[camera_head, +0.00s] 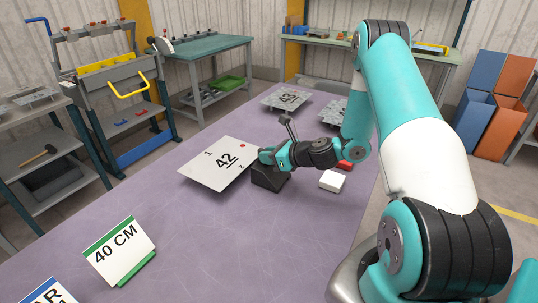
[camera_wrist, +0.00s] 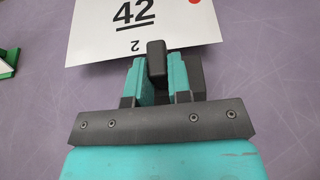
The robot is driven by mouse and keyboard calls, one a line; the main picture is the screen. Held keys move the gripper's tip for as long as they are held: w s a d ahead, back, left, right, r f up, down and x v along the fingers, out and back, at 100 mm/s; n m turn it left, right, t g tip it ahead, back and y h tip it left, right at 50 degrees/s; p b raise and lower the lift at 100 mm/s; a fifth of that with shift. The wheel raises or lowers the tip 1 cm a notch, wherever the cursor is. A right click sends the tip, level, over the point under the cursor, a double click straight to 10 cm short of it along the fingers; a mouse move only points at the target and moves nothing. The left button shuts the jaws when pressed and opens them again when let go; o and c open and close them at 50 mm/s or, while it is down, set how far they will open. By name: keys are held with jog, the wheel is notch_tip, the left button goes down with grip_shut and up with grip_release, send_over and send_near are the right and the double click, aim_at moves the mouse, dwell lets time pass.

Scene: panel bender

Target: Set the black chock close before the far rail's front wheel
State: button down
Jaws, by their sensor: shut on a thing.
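The black chock (camera_head: 268,178) is a dark wedge-like block at the right edge of the white plate marked 42, on or just above the purple table. My gripper (camera_head: 270,157) is shut on it from above. In the wrist view the two teal fingers stand either side of an upright black part of the chock (camera_wrist: 156,58), which overlaps the plate's lower edge in the picture. The fingers hide part of the chock. I cannot make out a rail or its front wheel in either view.
The white plate marked 42 (camera_head: 215,168) lies beside the chock. A 40 CM sign (camera_head: 118,250) stands front left. The table's middle front is clear.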

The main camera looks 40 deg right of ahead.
jog(key=shift+f, duration=0.1)
jog(key=c, duration=1.1)
grip_release()
jog(key=shift+o, duration=0.2)
